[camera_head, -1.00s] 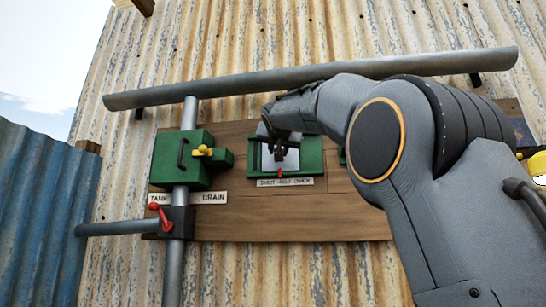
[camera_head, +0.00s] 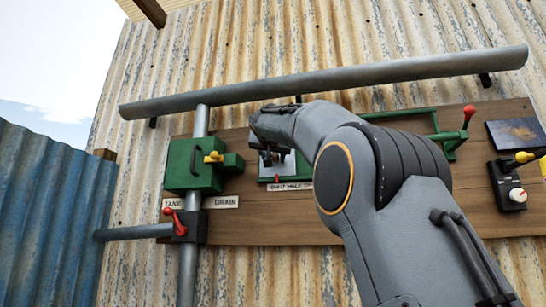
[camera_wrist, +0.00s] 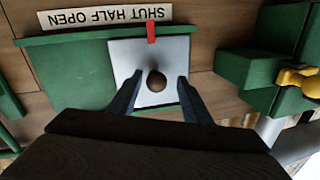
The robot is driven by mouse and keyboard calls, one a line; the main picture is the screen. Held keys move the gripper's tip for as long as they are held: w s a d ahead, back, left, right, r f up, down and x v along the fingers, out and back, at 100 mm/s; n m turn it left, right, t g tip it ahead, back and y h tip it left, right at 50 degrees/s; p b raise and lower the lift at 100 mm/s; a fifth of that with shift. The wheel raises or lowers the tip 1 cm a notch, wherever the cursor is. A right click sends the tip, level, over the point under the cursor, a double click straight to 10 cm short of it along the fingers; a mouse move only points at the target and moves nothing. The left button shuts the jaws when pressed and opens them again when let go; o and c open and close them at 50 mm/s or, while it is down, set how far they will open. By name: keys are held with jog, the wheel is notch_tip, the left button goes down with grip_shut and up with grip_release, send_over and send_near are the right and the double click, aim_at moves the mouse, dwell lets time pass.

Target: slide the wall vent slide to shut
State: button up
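The wall vent slide is a pale metal plate (camera_wrist: 145,56) with a round brown knob (camera_wrist: 157,82) and a red pointer (camera_wrist: 151,32), in a green frame (camera_wrist: 72,77). The wrist view shows the frame upside down. The plate is at the SHUT end, with the pointer by the word SHUT on the label (camera_wrist: 105,16). My gripper (camera_wrist: 159,76) is open, its fingers on either side of the knob with a gap at each. In the head view my gripper (camera_head: 268,158) is over the plate, and my arm hides the label's right end.
A green box (camera_head: 190,165) with a yellow handle is just left of the vent. A grey pipe (camera_head: 330,80) crosses above. A red-knobbed lever (camera_head: 468,112) and a black switch box (camera_head: 507,185) are on the board to the right.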

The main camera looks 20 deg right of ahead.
jog(key=b+v, duration=0.4)
jog(key=v, duration=0.4)
jog(key=shift+w, duration=0.1)
dwell(0.4)
jog(key=w+a+f+n+g+y, duration=0.1)
jog(key=w+f+n+g+y, duration=0.15)
jog(key=f, duration=1.65)
jog(key=w+a+f+n+g+y, duration=0.15)
jog(key=f+g, duration=0.25)
jog(key=f, duration=1.6)
jog(key=s+f+n+g, duration=0.15)
jog(key=s+f, duration=0.25)
jog(key=f, duration=0.6)
jog(key=s+f+g, duration=0.2)
jog(key=s+f, duration=0.3)
jog(key=f, duration=0.6)
jog(key=s+a+f+g+y, duration=0.2)
jog(key=s+f+g, duration=0.4)
jog(key=s+f, duration=1.8)
jog(key=s, duration=0.3)
jog(key=shift+s+f+n, duration=0.15)
jog(key=shift+s+n, duration=0.15)
jog(key=shift+n, duration=0.05)
